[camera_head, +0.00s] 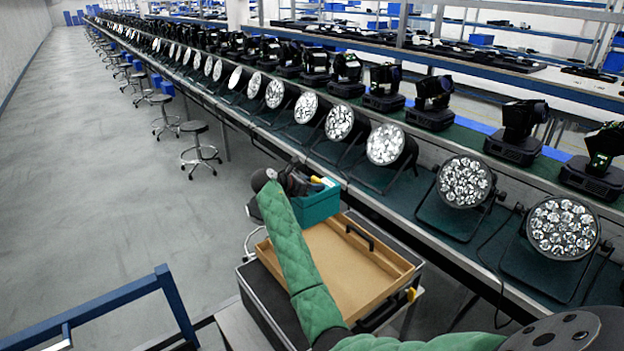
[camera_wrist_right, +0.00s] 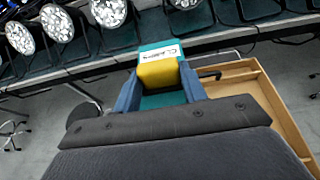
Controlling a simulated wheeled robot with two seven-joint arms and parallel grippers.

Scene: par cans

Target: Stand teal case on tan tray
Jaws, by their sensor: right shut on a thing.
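The teal case (camera_head: 317,207) is in my right gripper (camera_head: 314,183), at the far end of the tan tray in the head view. In the right wrist view, the blue fingers of my right gripper (camera_wrist_right: 160,80) are closed on the case's yellow part (camera_wrist_right: 158,75). A white label (camera_wrist_right: 162,54) shows on the teal case (camera_wrist_right: 150,47). The tan tray (camera_head: 345,268) has a low wooden rim and a dark handle, and its inside looks empty. The case hides the tray's far corner; I cannot tell whether they touch. My left gripper is not in view.
The tray sits on a dark case (camera_head: 272,315) beside a long bench (camera_head: 420,215) lined with par cans (camera_head: 385,144) and moving-head lights. Stools (camera_head: 198,150) stand on the open grey floor at left. A blue rail (camera_head: 110,302) is at the lower left.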

